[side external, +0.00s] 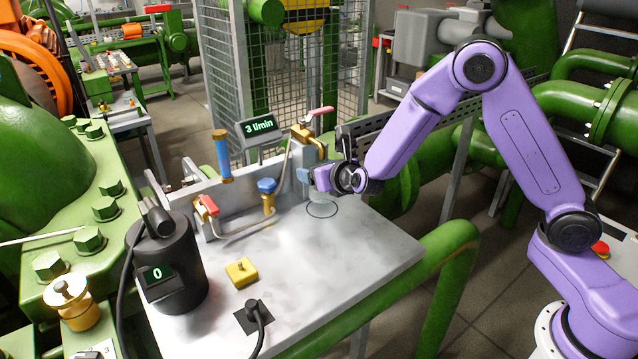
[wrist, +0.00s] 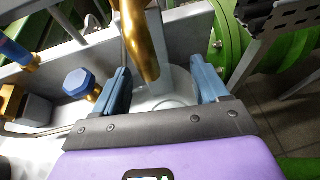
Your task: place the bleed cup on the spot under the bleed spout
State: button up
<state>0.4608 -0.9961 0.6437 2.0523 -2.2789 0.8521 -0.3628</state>
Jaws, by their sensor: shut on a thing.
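My gripper (side external: 306,180) is low over the far part of the grey bench, beside the brass bleed spout (side external: 305,135). In the wrist view its two blue fingers (wrist: 163,86) stand on either side of a pale, see-through cup (wrist: 181,88), the bleed cup, and are shut on it. The spout (wrist: 139,40) hangs in front of the cup and hides part of it. The dark ring of the spot (side external: 322,209) shows on the bench just below the gripper. In the side view I cannot make out the cup clearly, nor whether it touches the bench.
A blue-knobbed valve (side external: 267,190) and a red-handled valve (side external: 208,205) stand left of the gripper. A black cylinder with a display (side external: 170,265), a yellow block (side external: 242,272) and a cable plug (side external: 254,312) are nearer. The bench's right part (side external: 365,245) is clear.

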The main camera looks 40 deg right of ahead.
jog(key=shift+f, duration=1.75)
jog(key=shift+f, duration=0.1)
jog(key=o, duration=1)
jog(key=shift+o, duration=0.2)
jog(key=v, duration=1.2)
